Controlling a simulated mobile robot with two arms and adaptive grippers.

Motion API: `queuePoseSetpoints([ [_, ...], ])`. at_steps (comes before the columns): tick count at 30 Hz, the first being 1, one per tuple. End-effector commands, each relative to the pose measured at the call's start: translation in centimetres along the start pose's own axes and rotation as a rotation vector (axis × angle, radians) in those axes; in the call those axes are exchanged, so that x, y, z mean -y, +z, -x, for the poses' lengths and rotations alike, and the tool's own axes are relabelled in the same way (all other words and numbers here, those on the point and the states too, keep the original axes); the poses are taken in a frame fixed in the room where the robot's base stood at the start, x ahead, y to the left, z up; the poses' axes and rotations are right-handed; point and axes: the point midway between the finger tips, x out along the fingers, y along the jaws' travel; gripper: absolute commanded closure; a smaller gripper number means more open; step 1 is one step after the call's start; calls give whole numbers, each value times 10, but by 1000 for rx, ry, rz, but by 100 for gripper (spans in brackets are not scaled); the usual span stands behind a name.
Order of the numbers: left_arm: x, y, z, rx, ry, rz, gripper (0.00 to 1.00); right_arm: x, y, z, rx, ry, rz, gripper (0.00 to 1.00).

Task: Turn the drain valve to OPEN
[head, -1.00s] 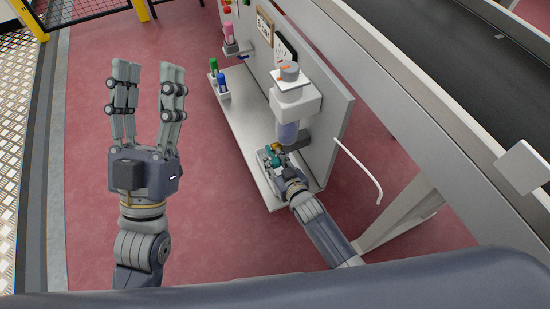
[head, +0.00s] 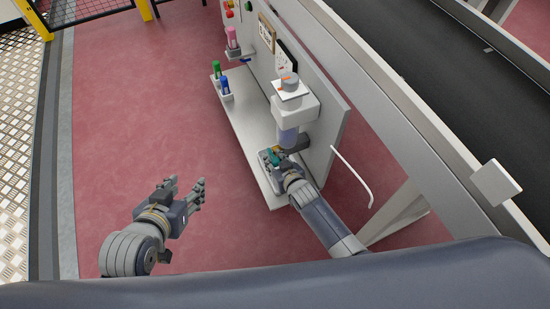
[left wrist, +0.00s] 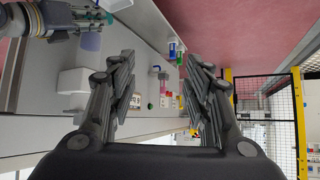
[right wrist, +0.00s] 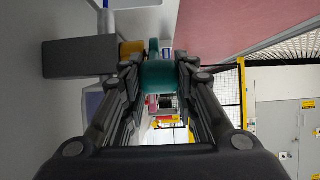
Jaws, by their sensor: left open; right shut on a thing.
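The teal valve handle (right wrist: 158,76) lies between the fingers of my right gripper (right wrist: 160,92), which is shut on it. A brass fitting (right wrist: 131,48) sits beside the handle. The fingers hide part of the handle there, and no OPEN marking is readable. My left gripper (head: 188,189) is open and empty, over the red floor left of the panel. Its spread fingers also show in the left wrist view (left wrist: 160,75).
The grey panel (head: 325,105) has a shelf (head: 252,118) holding blue (head: 225,85) and green (head: 216,69) bottles. A white curved tube (head: 352,178) hangs at the panel's right. A conveyor (head: 440,70) runs behind. The red floor (head: 140,110) at left is clear.

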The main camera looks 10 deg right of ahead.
Motion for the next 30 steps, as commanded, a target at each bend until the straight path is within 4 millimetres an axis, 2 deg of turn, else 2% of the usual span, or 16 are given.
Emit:
queuePoseSetpoints([
  [6,7,55,21,266,-14,6,54,0,-6,0,38,0,1,100],
  [15,12,106,53,518,-27,14,54,0,-8,0,75,0,-1,100],
  [30,13,111,59,553,-28,15,54,0,-7,-1,92,0,0,100],
])
